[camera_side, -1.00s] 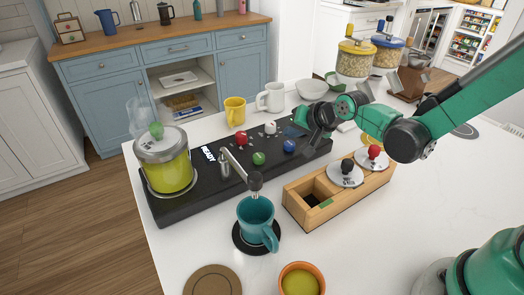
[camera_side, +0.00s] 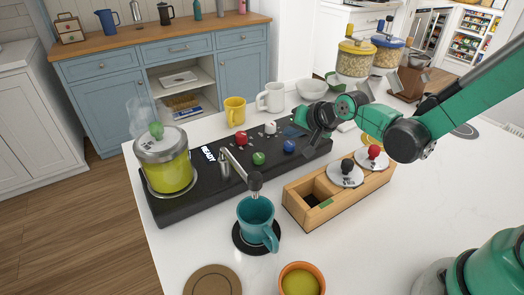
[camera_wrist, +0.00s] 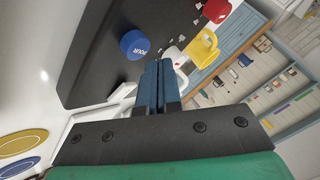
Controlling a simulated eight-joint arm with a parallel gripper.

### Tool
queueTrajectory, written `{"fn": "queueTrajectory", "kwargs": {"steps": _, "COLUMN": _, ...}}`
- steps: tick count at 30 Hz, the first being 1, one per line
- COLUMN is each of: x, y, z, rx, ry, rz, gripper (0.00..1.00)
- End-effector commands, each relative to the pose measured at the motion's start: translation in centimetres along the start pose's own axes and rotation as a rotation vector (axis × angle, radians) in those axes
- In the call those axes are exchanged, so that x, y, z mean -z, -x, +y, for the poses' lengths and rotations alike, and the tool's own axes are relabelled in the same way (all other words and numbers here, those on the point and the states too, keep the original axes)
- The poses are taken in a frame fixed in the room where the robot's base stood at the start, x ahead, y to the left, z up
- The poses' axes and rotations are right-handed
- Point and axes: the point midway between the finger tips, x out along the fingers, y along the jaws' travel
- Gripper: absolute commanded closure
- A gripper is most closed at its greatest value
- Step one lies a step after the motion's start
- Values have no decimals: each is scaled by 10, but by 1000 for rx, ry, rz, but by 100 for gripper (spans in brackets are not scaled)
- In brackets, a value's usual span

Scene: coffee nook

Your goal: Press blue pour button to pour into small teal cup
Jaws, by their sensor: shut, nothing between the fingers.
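The blue pour button (camera_side: 289,146) is a round knob on the black machine base. In the wrist view the blue button (camera_wrist: 134,44) shows the word POUR and lies just beyond and to the left of my fingertips. My gripper (camera_side: 298,126) is shut and empty, above the right end of the base. Its blue fingers (camera_wrist: 158,66) are together in the wrist view, apart from the button. The small teal cup (camera_side: 256,216) stands upright on a dark round coaster under the spout (camera_side: 255,181). Its contents cannot be made out.
Red (camera_side: 242,138), green (camera_side: 259,158) and white (camera_side: 270,127) knobs sit near the blue one. A wooden box (camera_side: 322,205) with lids stands in front of the base. Yellow (camera_side: 235,110) and white (camera_side: 270,97) mugs stand behind it.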

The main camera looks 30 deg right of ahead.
Motion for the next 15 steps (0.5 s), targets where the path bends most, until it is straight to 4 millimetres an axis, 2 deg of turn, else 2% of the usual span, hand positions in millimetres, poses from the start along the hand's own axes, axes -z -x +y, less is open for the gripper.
{"fn": "queueTrajectory", "kwargs": {"steps": 15, "x": -3, "y": -5, "z": 3, "rx": 0, "ry": 0, "rz": 0, "gripper": 100}}
